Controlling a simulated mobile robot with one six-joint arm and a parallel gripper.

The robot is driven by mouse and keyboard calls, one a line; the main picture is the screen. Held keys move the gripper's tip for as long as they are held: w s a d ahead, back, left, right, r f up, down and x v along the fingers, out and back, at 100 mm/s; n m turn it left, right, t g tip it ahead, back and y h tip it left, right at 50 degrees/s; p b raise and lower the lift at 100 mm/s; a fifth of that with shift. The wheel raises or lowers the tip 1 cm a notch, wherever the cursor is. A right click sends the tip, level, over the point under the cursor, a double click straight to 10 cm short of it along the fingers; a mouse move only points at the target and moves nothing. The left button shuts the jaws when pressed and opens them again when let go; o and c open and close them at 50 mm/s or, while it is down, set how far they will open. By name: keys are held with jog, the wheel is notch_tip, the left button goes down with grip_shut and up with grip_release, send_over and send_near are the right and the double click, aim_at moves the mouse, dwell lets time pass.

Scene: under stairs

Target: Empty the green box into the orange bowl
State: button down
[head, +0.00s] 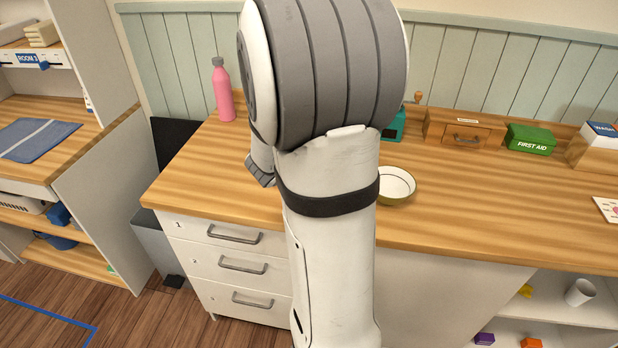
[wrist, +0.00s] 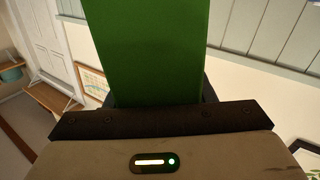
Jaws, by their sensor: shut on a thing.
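A plain green box (wrist: 155,52) fills the upper middle of the wrist view, held in my gripper (wrist: 160,118). Its far end runs out of the frame, so its opening and contents cannot be seen. The fingertips are hidden behind it. No orange bowl shows in either view. A bowl with a pale inside and an olive-green outer rim (head: 397,186) stands on the counter just right of my arm, partly hidden by it.
The wooden counter (head: 480,205) is clear right of the bowl. Behind stand a pink bottle (head: 222,90), a teal thing (head: 396,125), a small wooden drawer box (head: 462,130) and a green FIRST AID box (head: 530,140).

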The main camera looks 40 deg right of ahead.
jog(key=shift+m, duration=0.8)
jog(key=r+p, duration=0.1)
jog(key=r, duration=0.1)
jog(key=s+r+p, duration=0.1)
jog(key=r+p, duration=0.1)
jog(key=r, duration=0.1)
jog(key=shift+d+r, duration=0.1)
